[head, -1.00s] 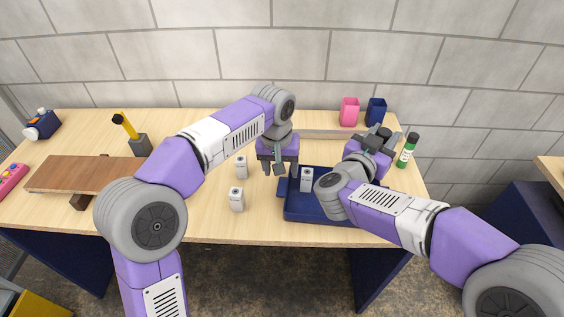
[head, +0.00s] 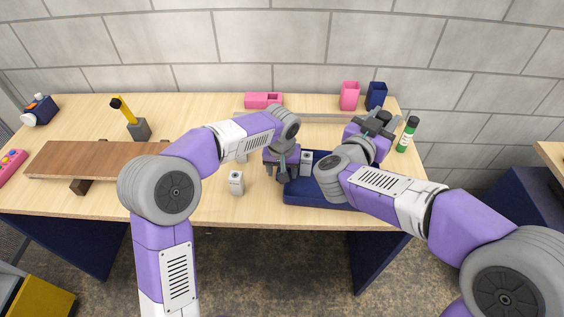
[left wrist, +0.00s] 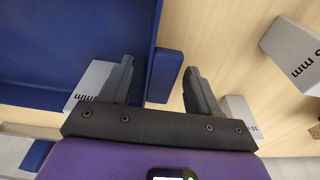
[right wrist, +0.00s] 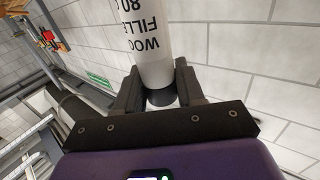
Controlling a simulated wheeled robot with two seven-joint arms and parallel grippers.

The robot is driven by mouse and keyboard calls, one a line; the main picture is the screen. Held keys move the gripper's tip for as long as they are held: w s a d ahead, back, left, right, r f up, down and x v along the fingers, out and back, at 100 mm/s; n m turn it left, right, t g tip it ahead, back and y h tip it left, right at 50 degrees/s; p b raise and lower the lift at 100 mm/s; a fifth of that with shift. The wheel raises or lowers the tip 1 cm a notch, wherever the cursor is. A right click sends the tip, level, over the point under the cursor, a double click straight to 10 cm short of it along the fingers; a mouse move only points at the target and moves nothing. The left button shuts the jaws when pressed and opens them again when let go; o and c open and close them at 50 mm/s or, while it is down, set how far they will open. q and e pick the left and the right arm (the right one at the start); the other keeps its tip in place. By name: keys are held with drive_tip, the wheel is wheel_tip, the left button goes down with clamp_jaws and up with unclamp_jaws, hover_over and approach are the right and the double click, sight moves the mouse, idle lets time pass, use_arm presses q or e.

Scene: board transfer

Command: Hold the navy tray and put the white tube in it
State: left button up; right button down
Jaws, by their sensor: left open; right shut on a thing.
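The navy tray (head: 330,203) lies at the table's front right, partly covered by my right arm. My left gripper (head: 283,172) is open at its left side. In the left wrist view, its fingers (left wrist: 160,85) stand on either side of the tray's blue side tab (left wrist: 165,75), and the tray (left wrist: 60,40) fills the left. My right gripper (head: 380,123) is above the table behind the tray. In the right wrist view, its fingers (right wrist: 163,92) are shut on the dark-capped end of the white tube (right wrist: 150,40), lettered as filler. I cannot make this tube out in the head view.
A grey block (head: 306,158) stands in the tray; another (head: 237,183) stands left of it. A green-labelled tube (head: 407,136) stands at the right edge. Pink (head: 350,95) and navy (head: 376,96) cups stand behind. A brown board (head: 100,160) lies left.

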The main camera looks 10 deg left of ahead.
use_arm(q)
drive_tip(key=shift+f, duration=0.25)
clamp_jaws()
use_arm(e)
drive_tip(key=s+f, duration=0.3)
drive_tip(key=f, duration=0.9)
drive_tip(key=shift+f, duration=0.35)
